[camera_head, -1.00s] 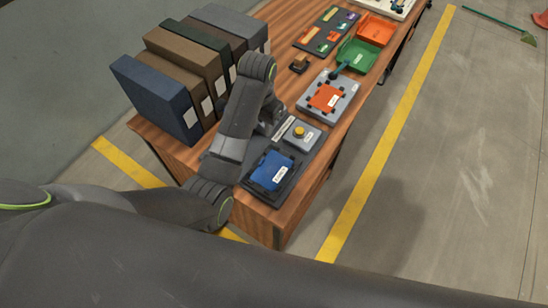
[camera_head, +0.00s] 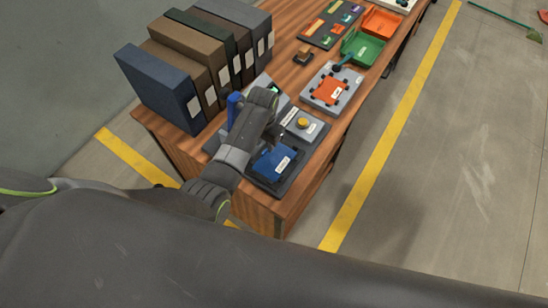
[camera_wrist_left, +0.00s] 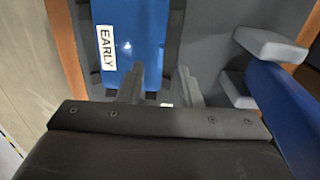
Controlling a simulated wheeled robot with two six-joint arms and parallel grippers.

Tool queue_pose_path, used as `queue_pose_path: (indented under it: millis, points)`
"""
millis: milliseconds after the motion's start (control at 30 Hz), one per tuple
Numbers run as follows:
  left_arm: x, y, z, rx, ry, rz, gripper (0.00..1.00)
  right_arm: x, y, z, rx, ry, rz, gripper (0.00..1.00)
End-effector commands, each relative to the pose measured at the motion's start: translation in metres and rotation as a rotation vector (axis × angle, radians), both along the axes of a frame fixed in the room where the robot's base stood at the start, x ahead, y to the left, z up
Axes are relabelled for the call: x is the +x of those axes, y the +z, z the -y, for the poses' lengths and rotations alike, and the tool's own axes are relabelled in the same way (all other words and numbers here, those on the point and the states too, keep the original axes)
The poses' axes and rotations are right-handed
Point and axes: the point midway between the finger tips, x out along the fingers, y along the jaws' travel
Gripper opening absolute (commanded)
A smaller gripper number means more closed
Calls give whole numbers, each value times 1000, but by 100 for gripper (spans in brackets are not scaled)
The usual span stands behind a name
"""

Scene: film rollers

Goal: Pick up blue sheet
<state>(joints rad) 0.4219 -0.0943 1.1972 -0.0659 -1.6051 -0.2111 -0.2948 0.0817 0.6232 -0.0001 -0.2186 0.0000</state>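The blue sheet (camera_head: 266,163), with a white label, lies on a dark plate (camera_head: 290,181) at the table's near end. In the left wrist view, the blue sheet (camera_wrist_left: 142,28) shows its label reading EARLY. My left gripper (camera_head: 279,134) is low at the sheet's far edge. In the wrist view, the left gripper's two fingers (camera_wrist_left: 160,88) stand apart at that edge with nothing clearly between them. I cannot tell whether they touch the sheet. My right gripper is not in view.
A grey box with a yellow button (camera_head: 303,123) sits beyond the sheet. An orange sheet (camera_head: 328,91) is on a grey plate farther back. Upright binders (camera_head: 165,90) line the left.

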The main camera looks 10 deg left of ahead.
Motion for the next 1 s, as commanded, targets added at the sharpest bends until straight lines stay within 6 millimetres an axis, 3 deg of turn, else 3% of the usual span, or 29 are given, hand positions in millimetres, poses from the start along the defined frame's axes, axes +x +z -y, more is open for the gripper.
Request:
queue_pose_path:
  millis: [300, 600, 867, 1000]
  points:
    - [-3, -34, -2, 1, 0, -2, 32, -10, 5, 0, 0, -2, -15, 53]
    - [-3, -38, -2, 0, 0, -1, 32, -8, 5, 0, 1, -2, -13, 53]
    - [-3, -37, -2, 0, 0, -1, 0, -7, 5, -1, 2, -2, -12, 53]
    - [-3, -37, -1, 0, 0, -1, 0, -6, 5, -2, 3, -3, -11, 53]
